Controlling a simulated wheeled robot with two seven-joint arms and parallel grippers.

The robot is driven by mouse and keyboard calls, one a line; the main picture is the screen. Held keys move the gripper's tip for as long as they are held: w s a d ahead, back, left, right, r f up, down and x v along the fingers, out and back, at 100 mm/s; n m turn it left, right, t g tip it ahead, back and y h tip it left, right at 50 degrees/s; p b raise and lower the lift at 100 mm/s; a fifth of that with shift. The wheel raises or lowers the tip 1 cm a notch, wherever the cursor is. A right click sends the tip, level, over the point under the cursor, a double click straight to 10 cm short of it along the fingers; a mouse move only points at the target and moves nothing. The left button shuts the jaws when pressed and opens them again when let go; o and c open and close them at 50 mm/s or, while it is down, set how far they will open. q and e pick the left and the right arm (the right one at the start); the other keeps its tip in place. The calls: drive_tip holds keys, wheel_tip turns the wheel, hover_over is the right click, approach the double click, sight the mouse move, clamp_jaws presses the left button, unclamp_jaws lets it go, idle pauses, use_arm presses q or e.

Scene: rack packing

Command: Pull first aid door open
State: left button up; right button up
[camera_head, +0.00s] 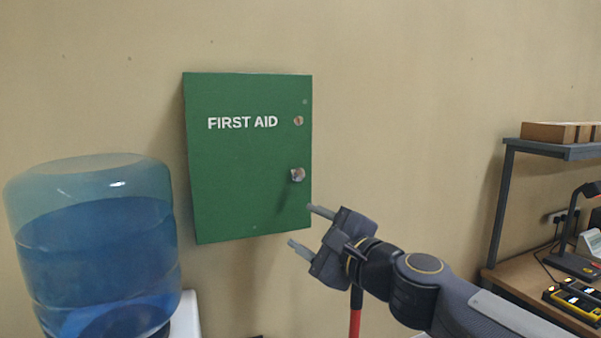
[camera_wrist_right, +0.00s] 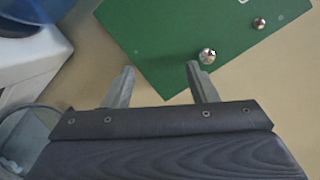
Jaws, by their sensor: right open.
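The green first aid door (camera_head: 245,195) is the front of a cabinet on the wall, marked FIRST AID, and it looks shut. A silvery knob (camera_head: 297,174) sits near its right edge, with a smaller round fitting (camera_head: 298,121) above. My right gripper (camera_head: 305,227) is open and empty, below and right of the knob and apart from it. In the right wrist view the gripper (camera_wrist_right: 162,85) has its fingers spread. There the knob (camera_wrist_right: 207,56) lies just past the right fingertip, and the green door (camera_wrist_right: 165,45) fills the upper middle. My left gripper is out of view.
A blue water bottle (camera_head: 95,245) on a white dispenser (camera_head: 187,318) stands left of the cabinet. A workbench (camera_head: 535,290) with a shelf (camera_head: 560,149), cardboard boxes and devices is at the right. The wall around the cabinet is bare.

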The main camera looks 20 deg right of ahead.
sight(299, 175)
drive_tip(key=w+d+r+m+h, duration=0.1)
drive_tip(key=w+m, duration=0.3)
drive_tip(key=w+d+r+m+h+p, duration=0.1)
drive_tip(key=w+d+r+m+h, duration=0.1)
drive_tip(key=w+m, duration=0.2)
drive_tip(key=w+d+r+m+h, duration=0.2)
drive_tip(key=w+m, duration=0.1)
drive_tip(key=w, duration=0.3)
drive_tip(key=shift+r+m+p, duration=0.25)
drive_tip(key=shift+m+p, duration=0.05)
drive_tip(key=shift+m, duration=0.1)
clamp_jaws()
